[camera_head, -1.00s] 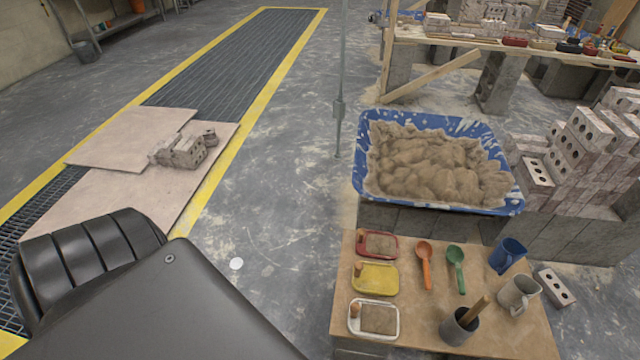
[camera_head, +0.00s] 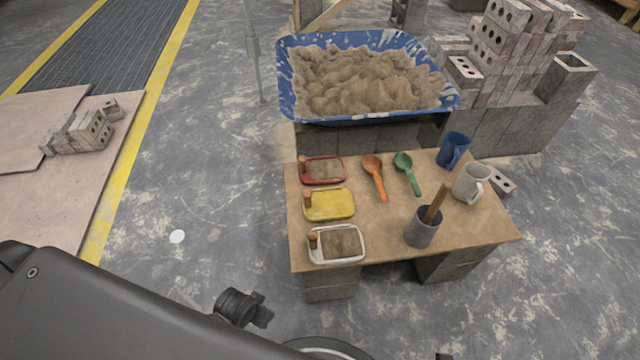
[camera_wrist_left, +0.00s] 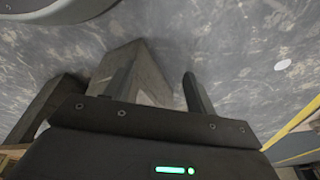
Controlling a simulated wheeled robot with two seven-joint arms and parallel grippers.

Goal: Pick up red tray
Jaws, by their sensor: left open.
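The red tray (camera_head: 324,183) lies at the back left of the small wooden table, in the head view. It holds a patch of grey-brown mortar and has a wooden-handled tool at its left edge. My left gripper shows in the wrist view (camera_wrist_left: 158,90) with its two fingers apart and nothing between them. It is over the floor near the grey block supports, away from the red tray. In the head view my left arm comes in at the lower left; its fingers cannot be made out there. My right gripper is not in view.
The table (camera_head: 388,228) also bears a yellow tray (camera_head: 330,207), a white tray (camera_head: 337,261), an orange scoop (camera_head: 373,168), a green scoop (camera_head: 404,163), a blue jug (camera_head: 453,150), a pale jug (camera_head: 470,184) and a grey pot (camera_head: 420,234). A blue mortar tub (camera_head: 287,92) stands behind.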

